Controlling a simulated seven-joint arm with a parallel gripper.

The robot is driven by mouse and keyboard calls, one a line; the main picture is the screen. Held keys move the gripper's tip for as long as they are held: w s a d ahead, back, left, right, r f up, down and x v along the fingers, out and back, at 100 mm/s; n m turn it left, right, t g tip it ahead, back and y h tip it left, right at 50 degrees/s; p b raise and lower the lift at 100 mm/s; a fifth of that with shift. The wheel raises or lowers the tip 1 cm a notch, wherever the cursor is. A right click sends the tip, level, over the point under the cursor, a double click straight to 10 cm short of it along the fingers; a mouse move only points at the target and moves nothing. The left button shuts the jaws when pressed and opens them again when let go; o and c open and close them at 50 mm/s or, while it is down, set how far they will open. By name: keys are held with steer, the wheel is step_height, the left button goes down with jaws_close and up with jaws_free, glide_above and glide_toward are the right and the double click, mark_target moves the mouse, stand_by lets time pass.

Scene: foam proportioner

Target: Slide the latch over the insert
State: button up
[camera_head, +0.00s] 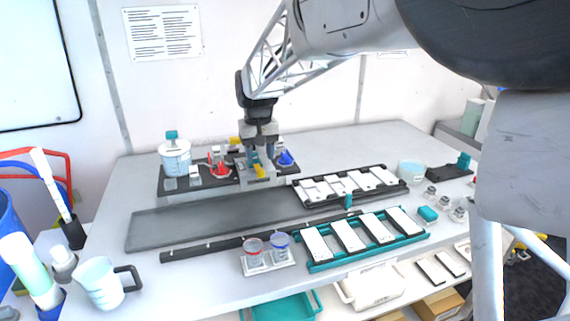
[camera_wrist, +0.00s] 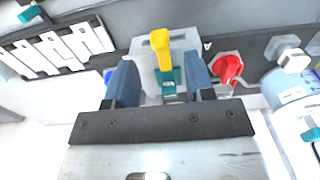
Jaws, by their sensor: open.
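My gripper (camera_head: 259,164) points down over the dark station at the back of the table. In the wrist view its two blue-grey fingers (camera_wrist: 162,82) are apart with nothing clamped between them. A yellow lever-like piece, which looks like the latch (camera_wrist: 160,46), stands between and beyond the fingertips on a light grey block (camera_wrist: 183,46). It also shows in the head view (camera_head: 259,171). A teal piece, likely the insert (camera_wrist: 168,80), sits just below the yellow piece. I cannot tell whether the yellow piece overlaps it or whether a finger touches either.
A red knob (camera_head: 217,168) and a blue knob (camera_head: 286,158) flank the block. A white container (camera_head: 175,158) stands at the left. Racks with white plates, a black one (camera_head: 400,190) and a teal one (camera_head: 318,265), lie to the right and front. A grey strip (camera_head: 185,224) is clear.

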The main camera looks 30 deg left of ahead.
mark_target(260, 170)
steer(key=shift+f, duration=2.45)
steer(key=shift+c, duration=0.3)
jaws_close()
